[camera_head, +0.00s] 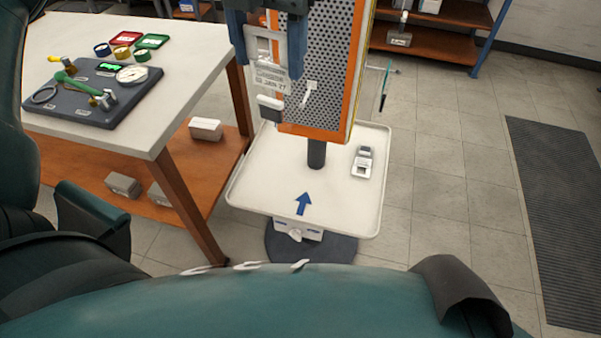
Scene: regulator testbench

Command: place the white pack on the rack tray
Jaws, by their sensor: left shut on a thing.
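My left gripper (270,62) comes in at the top, its dark blue fingers pointing down. It is shut on the white pack (269,76), which shows between the fingers and carries a dated label. The pack is held in front of the left part of the orange-edged perforated panel. The rack tray (335,210) is white with a raised rim and lies below the pack. A blue arrow is marked on it. The pack appears to be above the tray and apart from it. My right gripper is not in view.
A small grey-and-white device (362,163) lies on the tray's right side. A dark post (316,154) rises from the tray to the panel (325,50). A workbench (190,75) with a regulator board (92,92) stands left. The tray's front and left are clear.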

